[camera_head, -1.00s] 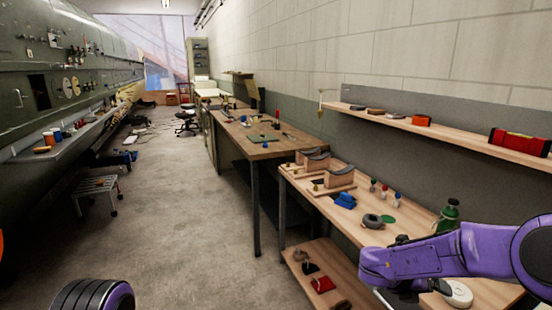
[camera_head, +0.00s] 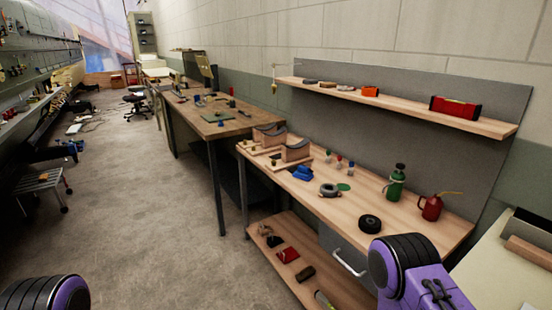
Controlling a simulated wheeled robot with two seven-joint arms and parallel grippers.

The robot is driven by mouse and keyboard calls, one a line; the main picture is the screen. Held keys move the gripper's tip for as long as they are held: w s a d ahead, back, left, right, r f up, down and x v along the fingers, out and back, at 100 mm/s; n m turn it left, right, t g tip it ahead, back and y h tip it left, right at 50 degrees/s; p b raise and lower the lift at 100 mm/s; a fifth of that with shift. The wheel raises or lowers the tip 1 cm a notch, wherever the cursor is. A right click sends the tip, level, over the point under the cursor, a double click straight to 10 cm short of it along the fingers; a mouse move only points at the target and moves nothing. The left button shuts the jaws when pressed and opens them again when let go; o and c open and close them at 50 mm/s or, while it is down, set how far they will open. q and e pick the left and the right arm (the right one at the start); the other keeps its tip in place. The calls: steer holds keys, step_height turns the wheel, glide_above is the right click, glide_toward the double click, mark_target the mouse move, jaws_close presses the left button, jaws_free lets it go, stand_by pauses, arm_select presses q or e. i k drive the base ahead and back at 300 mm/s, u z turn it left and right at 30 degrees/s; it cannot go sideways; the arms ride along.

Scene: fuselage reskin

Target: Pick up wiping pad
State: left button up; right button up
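I cannot tell for certain which item is the wiping pad. A small blue soft-looking item (camera_head: 302,173) lies on the wooden workbench (camera_head: 400,212), right of the wooden cradles. A red item (camera_head: 288,254) and a dark brown block (camera_head: 305,273) lie on the bench's lower shelf. Part of my purple left arm shows at the bottom left, and part of my purple right arm at the bottom right, in front of the bench. Neither gripper's fingers are in view.
The bench also holds wooden cradles (camera_head: 295,150), a grey ring-shaped roll (camera_head: 329,190), a black disc (camera_head: 370,222), a green bottle (camera_head: 396,184) and a red oil can (camera_head: 431,207). A wall shelf (camera_head: 410,104) hangs above.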

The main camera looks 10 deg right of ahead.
mark_target(302, 174)
steer(key=u, duration=1.1)
steer(key=i, duration=1.45)
steer(key=z, duration=1.9)
